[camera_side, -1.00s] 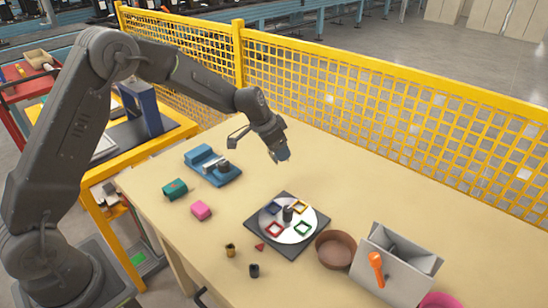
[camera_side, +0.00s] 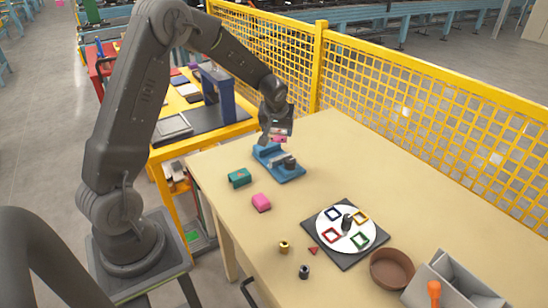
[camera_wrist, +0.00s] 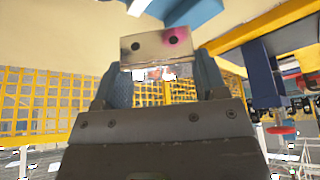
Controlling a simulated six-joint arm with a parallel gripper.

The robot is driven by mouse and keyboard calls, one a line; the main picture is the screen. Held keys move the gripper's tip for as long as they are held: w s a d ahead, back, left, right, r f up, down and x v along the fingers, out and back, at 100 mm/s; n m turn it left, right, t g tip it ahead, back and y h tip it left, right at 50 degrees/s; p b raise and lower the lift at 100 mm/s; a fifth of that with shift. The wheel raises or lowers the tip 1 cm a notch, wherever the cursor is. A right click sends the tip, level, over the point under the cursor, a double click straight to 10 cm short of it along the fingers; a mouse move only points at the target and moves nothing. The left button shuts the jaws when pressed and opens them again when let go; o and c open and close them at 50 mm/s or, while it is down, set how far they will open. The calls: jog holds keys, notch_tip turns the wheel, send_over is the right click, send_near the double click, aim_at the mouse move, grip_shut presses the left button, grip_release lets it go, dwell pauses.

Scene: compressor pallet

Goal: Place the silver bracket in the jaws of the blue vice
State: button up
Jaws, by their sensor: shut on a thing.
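The blue vice (camera_side: 268,154) stands on the far left part of the table, with a grey part at its jaws. My gripper (camera_side: 277,136) is just above its back end, pointing down. In the wrist view my gripper (camera_wrist: 163,82) is shut on the silver bracket (camera_wrist: 142,45), a flat plate with two holes and a pink patch round one. The bracket sits between the two blue-grey fingertips. A blue part, probably the vice (camera_wrist: 195,12), shows at the top of that view. In the side view the bracket is small, and any gap between it and the vice is unclear.
A dark square plate (camera_side: 345,260) with a round white disc, a brown bowl (camera_side: 392,269) and a grey bin (camera_side: 455,283) are to the right. Yellow mesh fence (camera_side: 410,105) runs behind.

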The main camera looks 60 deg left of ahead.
aim_at(274, 137)
jog(key=s+a+r+n+g+y, duration=0.1)
jog(key=s+a+n+g, duration=0.2)
jog(key=s+a+n, duration=0.6)
jog(key=w+d+f, duration=0.1)
jog(key=w+f, duration=0.1)
jog(key=w, duration=0.1)
jog(key=w+d+f, duration=0.2)
jog(key=w, duration=0.1)
jog(key=w+d+f, duration=0.2)
jog(key=w, duration=0.2)
jog(key=shift+d+f, duration=0.1)
jog(key=shift+f, duration=0.15)
jog(key=shift+w+f, duration=0.15)
jog(key=shift+f, duration=1.85)
jog(key=shift+f, duration=0.15)
jog(key=o, duration=1)
jog(key=shift+o, duration=0.2)
